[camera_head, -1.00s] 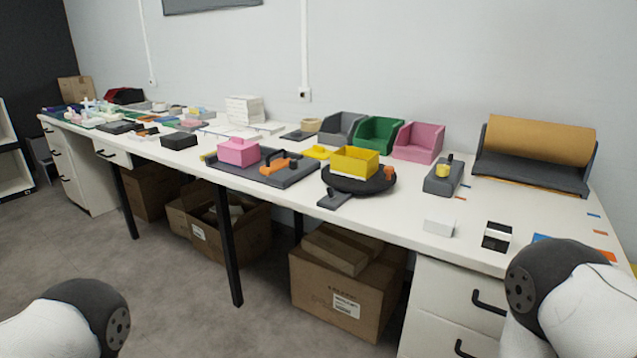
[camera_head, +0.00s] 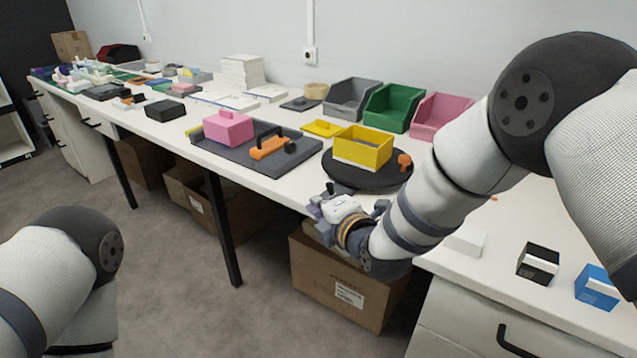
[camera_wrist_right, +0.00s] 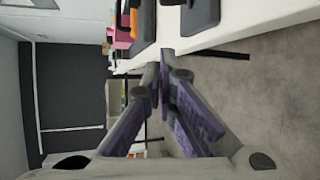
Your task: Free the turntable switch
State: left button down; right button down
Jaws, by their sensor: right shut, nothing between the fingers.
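The turntable (camera_head: 367,181) is a round black disc near the front edge of the table, with a yellow open box (camera_head: 363,148) on it and an orange knob (camera_head: 404,160) at its right side. A small dark switch piece (camera_head: 341,188) shows at the front edge of the turntable, partly hidden by my right gripper. My right gripper (camera_head: 316,211) is at the table's front edge, just in front of the turntable. Its purple fingers are shut and empty in the right wrist view (camera_wrist_right: 164,72). My left arm shows at lower left, but its gripper is out of view.
A grey tray (camera_head: 215,152) with a pink box (camera_head: 228,127) and an orange-handled piece lies left of the turntable. Grey, green and pink bins stand behind. White, black and blue blocks lie at right. Cartons (camera_head: 340,283) stand under the table.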

aim_at(303, 198)
pick_arm(q)
jog(key=shift+s, duration=0.2)
pick_arm(e)
jog(key=shift+s, duration=0.2)
